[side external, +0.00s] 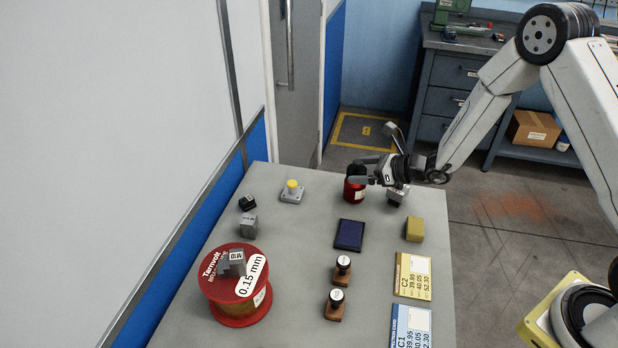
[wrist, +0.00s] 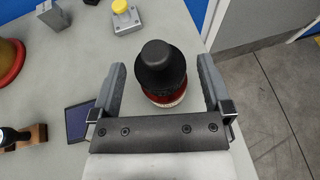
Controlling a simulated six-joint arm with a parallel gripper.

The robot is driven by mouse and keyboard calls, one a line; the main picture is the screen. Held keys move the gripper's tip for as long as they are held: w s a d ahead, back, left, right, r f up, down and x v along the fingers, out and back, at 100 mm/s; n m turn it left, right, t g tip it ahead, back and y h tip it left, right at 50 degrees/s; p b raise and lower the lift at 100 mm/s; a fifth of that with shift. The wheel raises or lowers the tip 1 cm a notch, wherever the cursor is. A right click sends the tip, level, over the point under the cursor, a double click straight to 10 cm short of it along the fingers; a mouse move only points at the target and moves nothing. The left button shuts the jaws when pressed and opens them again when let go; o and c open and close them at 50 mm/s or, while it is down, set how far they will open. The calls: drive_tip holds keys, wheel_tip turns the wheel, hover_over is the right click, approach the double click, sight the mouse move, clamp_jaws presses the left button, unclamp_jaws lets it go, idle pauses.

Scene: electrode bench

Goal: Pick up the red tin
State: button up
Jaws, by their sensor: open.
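The red tin (side external: 354,190) stands upright at the back of the grey table in the side view, partly hidden by my gripper (side external: 362,172). In the wrist view the red tin (wrist: 166,98) has a dark, rounded top with a knob and shows red lower down. My gripper (wrist: 160,82) is open there, with one finger on each side of the tin. A gap shows between each finger and the tin.
A dark blue pad (side external: 350,235) lies in front of the tin. A yellow block (side external: 415,229) sits to the right. A yellow-button box (side external: 292,191) and a large red spool (side external: 236,312) are to the left. Two stamps (side external: 342,268) (side external: 335,304) stand nearer the front.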

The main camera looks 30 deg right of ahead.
drive_tip(key=shift+x, duration=0.85)
clamp_jaws()
